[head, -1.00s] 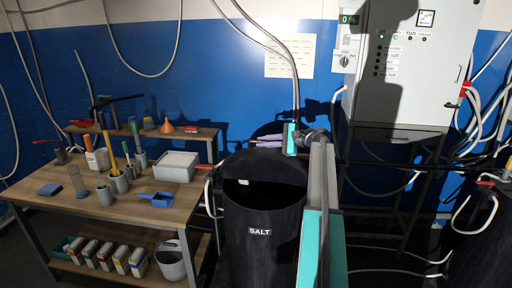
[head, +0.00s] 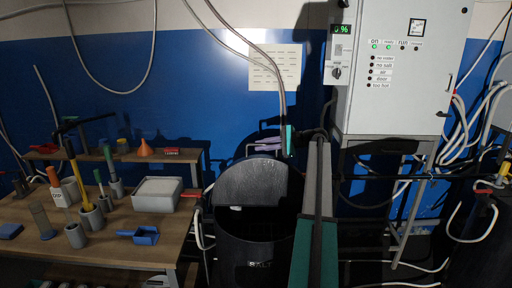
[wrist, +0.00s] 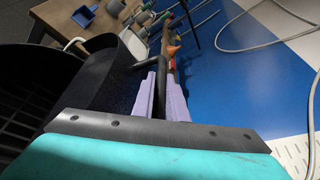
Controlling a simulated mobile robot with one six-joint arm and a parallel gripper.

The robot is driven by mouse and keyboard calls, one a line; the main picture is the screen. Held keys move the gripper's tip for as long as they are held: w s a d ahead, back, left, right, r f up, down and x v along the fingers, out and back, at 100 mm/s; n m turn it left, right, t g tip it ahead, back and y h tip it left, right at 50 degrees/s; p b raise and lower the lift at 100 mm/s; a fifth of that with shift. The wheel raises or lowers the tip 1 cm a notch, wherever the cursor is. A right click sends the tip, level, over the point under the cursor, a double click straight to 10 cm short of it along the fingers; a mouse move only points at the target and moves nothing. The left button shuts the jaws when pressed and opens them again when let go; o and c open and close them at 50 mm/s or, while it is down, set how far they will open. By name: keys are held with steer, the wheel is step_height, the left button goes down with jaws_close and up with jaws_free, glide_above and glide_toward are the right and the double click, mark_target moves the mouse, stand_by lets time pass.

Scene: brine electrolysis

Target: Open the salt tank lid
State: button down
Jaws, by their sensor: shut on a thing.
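The black salt tank (head: 262,268) stands in the middle of the head view, with its white SALT label partly in shadow. Its dark lid (head: 258,183) is raised and stands tilted up at the back of the tank, above the dark opening. The wrist view shows the lid (wrist: 112,78) as a black panel, with the tank's dark inside at left. My gripper (head: 264,146) is behind the lid's upper edge. In the wrist view, the purple fingers of my gripper (wrist: 162,95) are shut around a black bar, the lid's handle (wrist: 160,85).
At left, a wooden workbench (head: 105,222) holds pots, tools, a blue scoop (head: 138,235) and a white tub (head: 158,194). A control cabinet (head: 400,75) stands at right on a frame, with cables beside it. A hose (head: 268,62) hangs above the tank.

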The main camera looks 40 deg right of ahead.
steer(key=shift+w+d, duration=0.1)
steer(key=shift+d, duration=0.05)
steer(key=c, duration=1.8)
jaws_free()
steer(key=shift+o, duration=0.2)
steer(key=b+v, duration=0.4)
steer(key=v, duration=0.9)
steer(key=shift+s+d, duration=0.15)
steer(key=shift+s, duration=0.2)
steer(key=shift+r, duration=0.15)
